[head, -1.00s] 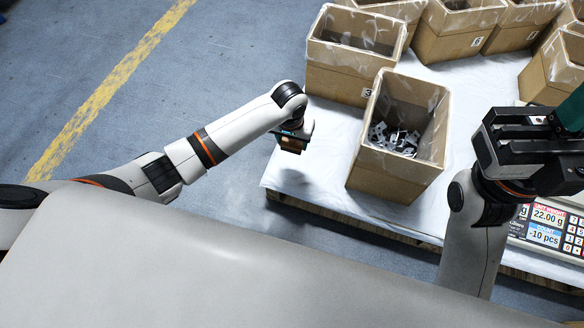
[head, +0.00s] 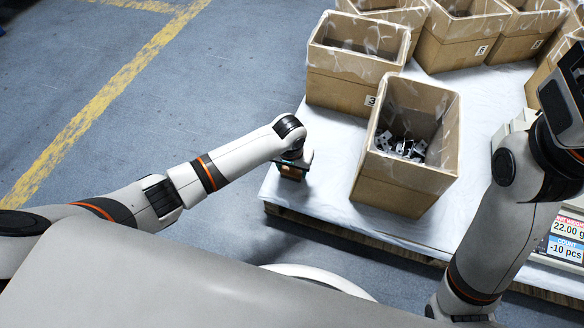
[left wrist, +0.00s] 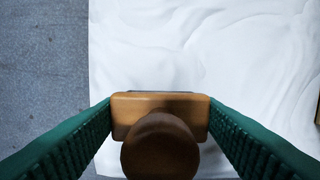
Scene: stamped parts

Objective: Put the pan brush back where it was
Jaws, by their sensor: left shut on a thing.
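The pan brush shows in the left wrist view as a brown wooden block with a rounded handle end (left wrist: 160,148), between two green ribbed fingers. My left gripper (left wrist: 160,110) is shut on it. In the head view, my left gripper (head: 292,170) is over the front left corner of the white-covered table (head: 330,185), with a small brown part of the brush (head: 289,178) showing under it. The bristles are hidden, and I cannot tell whether the brush touches the sheet. Only the dark body of my right gripper (head: 564,105) shows at the right edge; its fingertips are out of view.
An open lined carton (head: 385,190) holding metal stampings stands right of my left gripper. Carton 3 (head: 345,90) stands behind it, with several more at the back. A counting scale (head: 566,240) is at the right, partly behind my right arm. White sheet is bare around the left corner.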

